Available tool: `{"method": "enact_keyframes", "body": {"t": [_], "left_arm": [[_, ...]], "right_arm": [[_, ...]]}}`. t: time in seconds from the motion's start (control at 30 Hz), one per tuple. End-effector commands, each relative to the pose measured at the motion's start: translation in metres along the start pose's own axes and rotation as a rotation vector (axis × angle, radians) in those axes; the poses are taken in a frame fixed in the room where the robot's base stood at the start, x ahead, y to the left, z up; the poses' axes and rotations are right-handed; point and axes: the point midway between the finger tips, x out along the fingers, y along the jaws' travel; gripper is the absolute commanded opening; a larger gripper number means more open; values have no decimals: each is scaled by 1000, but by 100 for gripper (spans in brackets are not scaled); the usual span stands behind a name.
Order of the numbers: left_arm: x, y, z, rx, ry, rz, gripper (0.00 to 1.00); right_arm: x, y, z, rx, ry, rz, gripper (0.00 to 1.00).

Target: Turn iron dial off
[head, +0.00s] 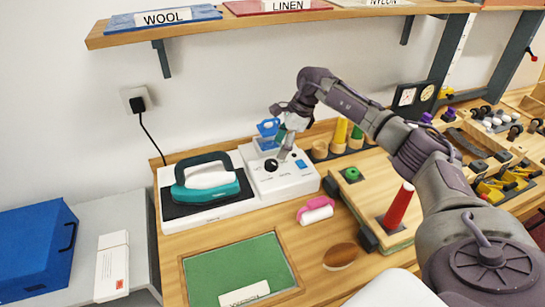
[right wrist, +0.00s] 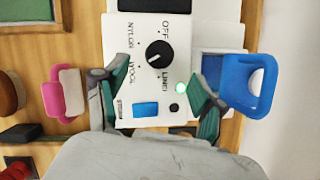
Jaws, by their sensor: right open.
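The black iron dial (head: 271,165) sits on the white control panel of the iron station (head: 297,181). In the right wrist view the dial (right wrist: 159,53) has a white mark that seems to point to the lower left, away from the OFF label (right wrist: 177,27); the exact setting is hard to read. A green light (right wrist: 181,88) is lit on the panel. The teal iron (head: 207,180) rests on its black pad left of the panel. My right gripper (head: 284,139) is open above the panel, its fingertips (right wrist: 155,98) apart and not touching the dial. My left gripper is not in view.
A blue cup-like item (head: 267,129) stands behind the panel, close to my right gripper. A shelf (head: 240,22) overhangs the back.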

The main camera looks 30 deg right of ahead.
Motion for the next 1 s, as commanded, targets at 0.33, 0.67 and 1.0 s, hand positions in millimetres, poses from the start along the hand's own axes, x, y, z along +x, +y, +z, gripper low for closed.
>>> {"method": "enact_keyframes", "body": {"t": [0.33,0.67,1.0], "left_arm": [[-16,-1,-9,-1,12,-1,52],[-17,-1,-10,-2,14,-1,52],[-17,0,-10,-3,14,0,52]], "right_arm": [[55,1,1,2,-2,2,70],[64,0,1,0,-2,-1,70],[64,0,1,0,-2,0,26]]}}
